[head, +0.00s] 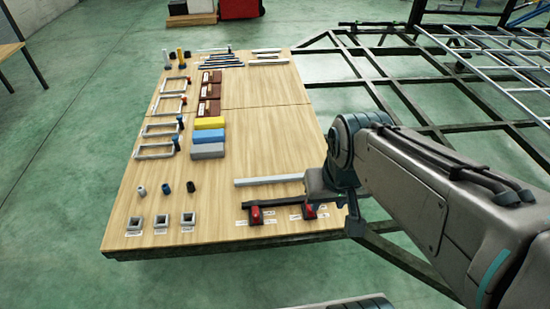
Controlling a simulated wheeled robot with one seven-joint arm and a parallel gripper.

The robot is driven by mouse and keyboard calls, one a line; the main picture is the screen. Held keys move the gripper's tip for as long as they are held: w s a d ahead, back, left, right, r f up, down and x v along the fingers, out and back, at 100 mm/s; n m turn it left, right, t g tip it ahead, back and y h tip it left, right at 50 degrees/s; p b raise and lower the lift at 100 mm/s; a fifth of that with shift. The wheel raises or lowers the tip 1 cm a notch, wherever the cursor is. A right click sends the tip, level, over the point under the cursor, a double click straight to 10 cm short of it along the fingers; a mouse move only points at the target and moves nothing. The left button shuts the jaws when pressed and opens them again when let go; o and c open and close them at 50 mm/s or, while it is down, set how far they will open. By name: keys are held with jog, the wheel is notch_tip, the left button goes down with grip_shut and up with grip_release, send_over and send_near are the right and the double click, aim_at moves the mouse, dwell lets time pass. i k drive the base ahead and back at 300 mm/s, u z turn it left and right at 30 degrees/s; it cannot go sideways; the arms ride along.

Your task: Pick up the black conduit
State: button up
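A long thin black bar (282,204), which may be the black conduit, lies across the front right of the wooden table beside red clamp-like pieces (256,214). I cannot tell for sure which is the conduit. My gripper (318,200) is low over the table's front right corner, at the right end of the black bar and close to a light grey tube (268,180). My wrist hides its fingers.
The wooden table (265,130) has bare middle and right areas. Square grey sockets (161,221) stand at its front edge. Yellow, blue and grey blocks (208,136), frame-shaped clamps (160,128) and rods (220,60) fill the left and back. The dark trailer frame (400,80) adjoins the table's right side.

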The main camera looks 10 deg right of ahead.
aim_at(290, 201)
jog(key=u, duration=1.1)
jog(key=i, duration=1.5)
jog(key=z, duration=2.85)
